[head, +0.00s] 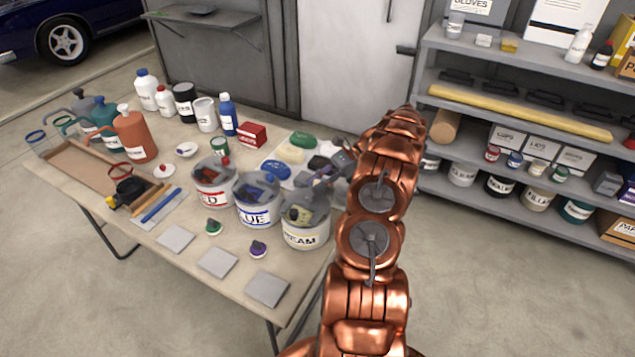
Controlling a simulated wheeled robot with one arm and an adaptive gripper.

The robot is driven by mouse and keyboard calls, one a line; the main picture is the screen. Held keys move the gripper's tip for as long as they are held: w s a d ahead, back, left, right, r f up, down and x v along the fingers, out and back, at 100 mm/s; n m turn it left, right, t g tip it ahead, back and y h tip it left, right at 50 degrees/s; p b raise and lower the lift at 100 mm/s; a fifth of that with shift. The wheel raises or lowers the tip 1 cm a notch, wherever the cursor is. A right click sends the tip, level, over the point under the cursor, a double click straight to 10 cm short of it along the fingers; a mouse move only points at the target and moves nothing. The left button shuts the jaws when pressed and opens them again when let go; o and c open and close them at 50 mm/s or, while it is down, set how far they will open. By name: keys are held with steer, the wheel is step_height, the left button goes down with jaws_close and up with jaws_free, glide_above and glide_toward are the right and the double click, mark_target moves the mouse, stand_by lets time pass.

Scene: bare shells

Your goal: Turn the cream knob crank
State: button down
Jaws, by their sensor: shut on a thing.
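The cream pail (305,236), a clear-walled container lettered "CREAM", stands near the right edge of the table. The cream knob crank (299,213) shows as a small pale yellowish piece at the pail's top. My copper arm comes up from the bottom, bends at the top and brings my grey gripper (314,182) down over the pail from behind. The gripper is shut on the crank. The fingertips are small and partly hidden, so the exact contact is hard to see.
The blue pail (257,212) and the red pail (213,194) stand close by on the left. Grey square tiles (267,289) lie along the table's front. Several bottles and pumps stand at the back left. A stocked shelf (520,130) stands on the right.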

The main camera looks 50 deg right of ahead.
steer(key=c, duration=0.9)
jaws_free()
steer(key=shift+c, duration=0.2)
steer(key=shift+s+f+b, duration=0.1)
steer(key=shift+f+b, duration=0.05)
steer(key=shift+b, duration=0.8)
steer(key=shift+s+m+t+b, duration=0.15)
steer(key=shift+m+t+b, duration=0.5)
steer(key=shift+b, duration=0.5)
steer(key=m+t+h+b, duration=0.1)
steer(key=b, duration=0.1)
steer(key=shift+s+b, duration=0.2)
steer(key=shift+b, duration=0.2)
